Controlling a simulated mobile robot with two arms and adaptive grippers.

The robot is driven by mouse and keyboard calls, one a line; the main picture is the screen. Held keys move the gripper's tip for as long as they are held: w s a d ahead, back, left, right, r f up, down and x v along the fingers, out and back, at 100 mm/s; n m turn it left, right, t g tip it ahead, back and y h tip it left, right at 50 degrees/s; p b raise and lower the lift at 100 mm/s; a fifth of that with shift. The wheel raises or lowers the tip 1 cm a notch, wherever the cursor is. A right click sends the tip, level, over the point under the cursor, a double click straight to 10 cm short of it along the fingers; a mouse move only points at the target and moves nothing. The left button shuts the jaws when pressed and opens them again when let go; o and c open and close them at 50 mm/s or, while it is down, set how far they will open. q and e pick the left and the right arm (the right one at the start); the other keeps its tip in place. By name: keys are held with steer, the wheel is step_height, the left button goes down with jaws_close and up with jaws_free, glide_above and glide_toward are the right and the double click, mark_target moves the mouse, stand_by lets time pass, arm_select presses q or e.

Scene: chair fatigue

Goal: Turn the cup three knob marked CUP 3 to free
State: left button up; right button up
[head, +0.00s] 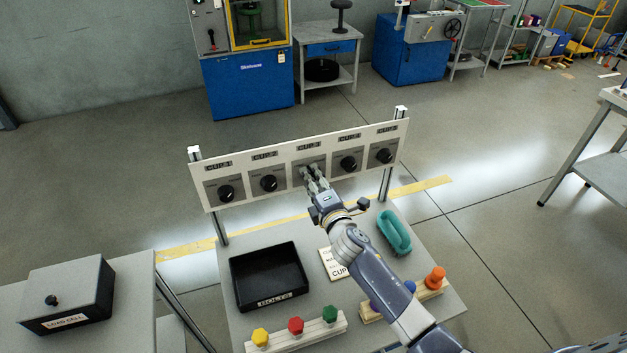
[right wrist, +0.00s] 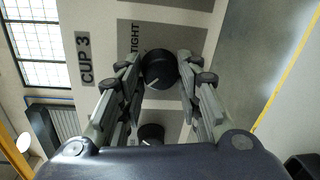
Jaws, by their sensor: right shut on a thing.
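The white panel (head: 240,192) stands upright on two posts and carries a row of black knobs on grey plates. The knob under the CUP 3 label (right wrist: 85,58) is the middle one. In the right wrist view this black knob (right wrist: 158,68) sits between the fingers, with the word TIGHT (right wrist: 135,38) on its plate. My right gripper (head: 312,174) is shut on it and hides most of it in the head view. The gripper also shows in the right wrist view (right wrist: 160,80). The knob's pointer direction is not clear. My left gripper is out of view.
On the table below are a black tray (head: 235,291), a card marked CUP (head: 334,266), a teal ring-shaped object (head: 395,232) and racks of coloured knobs (head: 295,341). A LOAD CELL box (head: 66,295) stands at left. Other knobs (head: 269,183) flank the middle one closely.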

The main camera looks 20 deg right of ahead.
stand_by(0.5)
steer(key=o, duration=1.1)
steer(key=s, duration=0.8)
steer(key=s+r, duration=0.1)
steer(key=s, duration=0.3)
steer(key=shift+d, duration=0.25)
